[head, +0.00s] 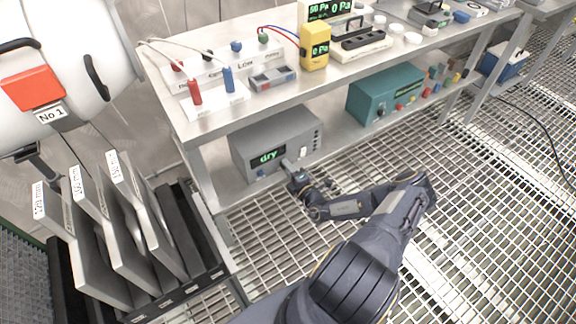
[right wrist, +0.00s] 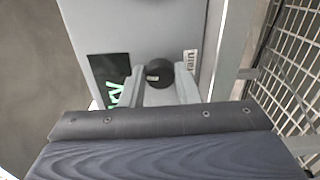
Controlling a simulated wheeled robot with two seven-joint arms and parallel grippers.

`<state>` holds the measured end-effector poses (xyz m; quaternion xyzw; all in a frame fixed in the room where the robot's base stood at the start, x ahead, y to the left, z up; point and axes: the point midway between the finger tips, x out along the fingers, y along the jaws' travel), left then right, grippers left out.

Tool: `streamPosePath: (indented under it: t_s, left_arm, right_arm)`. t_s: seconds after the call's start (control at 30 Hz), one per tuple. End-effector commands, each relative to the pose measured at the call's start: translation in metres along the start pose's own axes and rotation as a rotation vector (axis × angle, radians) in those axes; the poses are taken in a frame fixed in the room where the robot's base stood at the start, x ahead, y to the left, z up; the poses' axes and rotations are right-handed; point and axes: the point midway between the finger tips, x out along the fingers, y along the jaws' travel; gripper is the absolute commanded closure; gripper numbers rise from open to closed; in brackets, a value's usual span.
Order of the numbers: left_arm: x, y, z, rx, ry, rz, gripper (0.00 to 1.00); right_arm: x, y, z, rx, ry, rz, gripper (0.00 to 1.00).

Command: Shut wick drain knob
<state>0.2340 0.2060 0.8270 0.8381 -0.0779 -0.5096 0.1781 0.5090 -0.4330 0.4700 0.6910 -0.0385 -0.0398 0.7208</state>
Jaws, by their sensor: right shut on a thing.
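A grey box (head: 275,138) with a green "dry" display stands on the lower shelf of the bench. My right gripper (head: 290,167) reaches its front face from the right. In the right wrist view a round black knob (right wrist: 159,75) on the box front sits between the two fingers of the right gripper (right wrist: 160,88), which is shut on it. A label (right wrist: 190,63) ending in "rain" is beside the knob. In the head view the gripper hides the knob. My left gripper is not in view.
A teal box (head: 385,95) stands farther right on the shelf. A rack with upright grey plates (head: 95,255) stands at left. The grating floor (head: 480,200) is clear at right.

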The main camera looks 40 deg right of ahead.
Motion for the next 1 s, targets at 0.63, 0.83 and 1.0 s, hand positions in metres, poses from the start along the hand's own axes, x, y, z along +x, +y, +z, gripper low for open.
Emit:
streamPosePath:
  t_s: [0.63, 0.83, 1.0]
  left_arm:
    - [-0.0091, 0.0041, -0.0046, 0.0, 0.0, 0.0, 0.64]
    - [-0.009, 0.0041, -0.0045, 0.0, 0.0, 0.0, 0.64]
    - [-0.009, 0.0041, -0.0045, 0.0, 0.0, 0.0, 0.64]
  right_arm:
    - [0.0001, -0.0002, -0.0007, -0.171, 0.001, -0.001, 0.94]
    - [0.0001, -0.0003, -0.0007, -0.171, 0.001, -0.001, 0.94]
    - [0.0001, -0.0002, -0.0006, -0.171, 0.001, -0.001, 0.58]
